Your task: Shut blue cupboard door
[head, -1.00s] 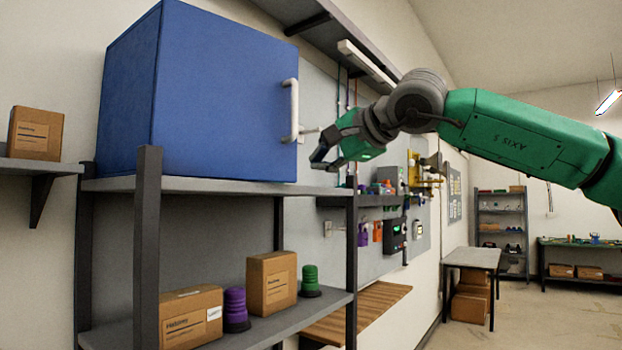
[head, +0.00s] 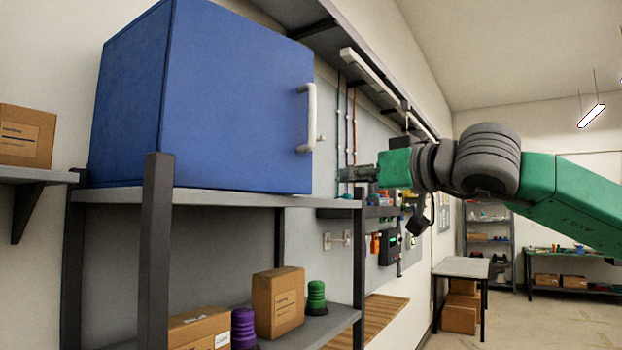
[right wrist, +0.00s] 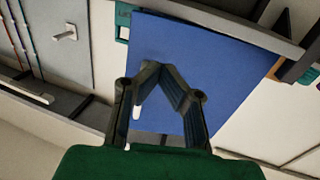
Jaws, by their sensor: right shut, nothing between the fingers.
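The blue cupboard (head: 130,110) stands on the top shelf of a grey rack in the head view. Its blue door (head: 235,100) looks flush with the body, with no gap visible. A white upright handle (head: 311,118) is at the door's right edge. My right gripper (head: 345,174) is to the right of the handle and a little lower, apart from it in the picture. In the right wrist view its fingers (right wrist: 160,72) are closed together and empty, with the blue surface behind them and part of the white handle (right wrist: 137,110) between them. My left gripper is out of view.
The rack's top shelf (head: 250,199) holds the cupboard. Cardboard boxes (head: 279,302), a purple item (head: 244,328) and a green item (head: 316,297) are on the lower shelf. A wall lamp bar (head: 370,75) is above my right arm. Open floor lies at the right.

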